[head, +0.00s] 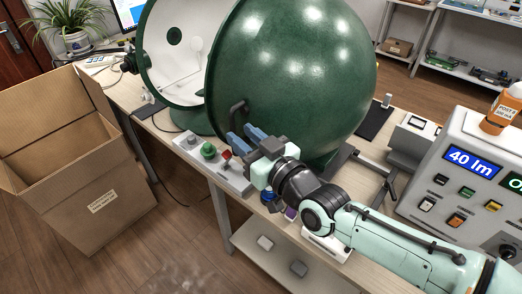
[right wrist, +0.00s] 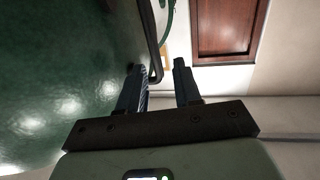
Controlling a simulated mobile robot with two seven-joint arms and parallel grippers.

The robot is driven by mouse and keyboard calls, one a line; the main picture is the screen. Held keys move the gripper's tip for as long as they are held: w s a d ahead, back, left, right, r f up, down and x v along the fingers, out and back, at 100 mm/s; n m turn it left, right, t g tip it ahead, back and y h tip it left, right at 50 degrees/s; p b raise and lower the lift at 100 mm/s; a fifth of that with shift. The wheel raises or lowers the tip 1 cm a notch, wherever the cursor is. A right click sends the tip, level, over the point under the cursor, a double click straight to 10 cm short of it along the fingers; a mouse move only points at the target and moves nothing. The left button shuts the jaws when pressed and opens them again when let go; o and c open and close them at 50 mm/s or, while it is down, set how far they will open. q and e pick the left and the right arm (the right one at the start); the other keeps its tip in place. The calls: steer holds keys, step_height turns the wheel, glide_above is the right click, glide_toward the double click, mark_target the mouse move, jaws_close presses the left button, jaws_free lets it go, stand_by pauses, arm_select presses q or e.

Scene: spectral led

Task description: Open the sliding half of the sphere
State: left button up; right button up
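The large green sphere stands on the bench as two halves. The left half (head: 172,62) shows its white interior. The right half (head: 300,65) is nearer and shows its glossy green outside; a gap separates the rims. A dark handle (head: 238,107) sits on the right half near its left rim. My right gripper (head: 239,131) is open just below the handle, with its blue fingers pointing toward it. In the right wrist view the handle (right wrist: 153,45) reaches down to between the open fingertips (right wrist: 158,68), with room on the right. My left gripper is not in view.
A control block (head: 210,160) with a green knob and red switch lies close under my right gripper. An open cardboard box (head: 110,190) stands on the floor at left. A grey instrument panel (head: 440,190) with a "40 lm" display stands at right.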

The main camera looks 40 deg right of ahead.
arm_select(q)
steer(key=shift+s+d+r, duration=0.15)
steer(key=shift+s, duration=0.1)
arm_select(e)
steer(key=s, duration=0.5)
steer(key=shift+s+a, duration=0.3)
steer(key=shift+a, duration=0.05)
steer(key=shift+w+f, duration=0.1)
steer(key=shift+w, duration=0.05)
